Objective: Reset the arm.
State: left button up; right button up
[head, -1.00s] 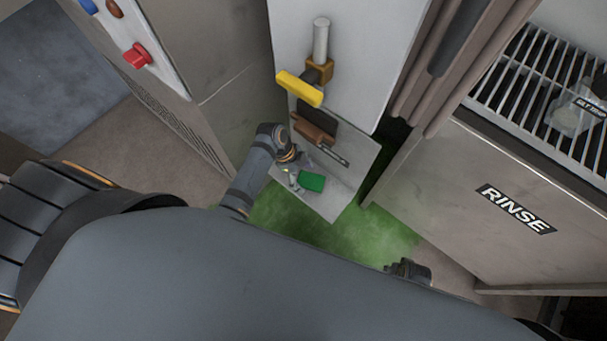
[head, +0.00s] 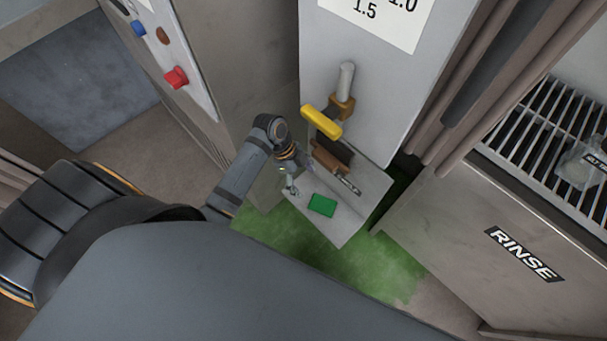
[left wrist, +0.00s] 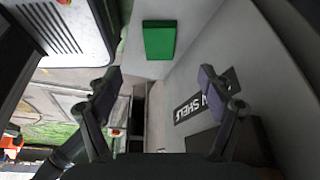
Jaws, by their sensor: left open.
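My left arm reaches in from the left in the head view, and its gripper (head: 294,188) is beside the grey shelf plate (head: 343,229). A green block (head: 322,205) lies on that plate, just right of the gripper and apart from it. In the left wrist view the two dark fingers (left wrist: 160,85) are spread with nothing between them. The green block (left wrist: 159,40) shows there beyond the fingertips, near the top. My right gripper is not seen in either view.
Above the plate are a yellow handle (head: 321,121) and a brown part (head: 331,157) on a light panel. A red knob (head: 176,77) is on the left cabinet. A RINSE cabinet (head: 470,235) with a grate stands right. The floor below is stained green (head: 330,262).

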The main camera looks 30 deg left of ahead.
pick_arm(q)
jog(key=shift+s, duration=0.1)
dwell(0.5)
jog(key=s+a+r+n+t+y, duration=0.3)
jog(key=s+a+r+n+y, duration=0.35)
jog(key=n, duration=1.05)
jog(key=s+a+f+h, duration=0.1)
jog(key=s+f, duration=0.1)
jog(key=f, duration=0.9)
jog(key=s+a+f, duration=0.1)
jog(key=s+f, duration=0.1)
jog(key=f, duration=0.9)
jog(key=s+a+f+g, duration=0.2)
jog(key=s+f, duration=0.9)
jog(key=f, duration=0.4)
jog(key=s+r+p, duration=0.8)
jog(key=r+p, duration=0.5)
jog(key=p, duration=0.5)
jog(key=shift+s, duration=0.3)
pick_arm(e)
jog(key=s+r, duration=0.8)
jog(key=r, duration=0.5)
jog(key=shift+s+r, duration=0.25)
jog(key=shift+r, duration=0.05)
pick_arm(q)
jog(key=shift+r, duration=0.1)
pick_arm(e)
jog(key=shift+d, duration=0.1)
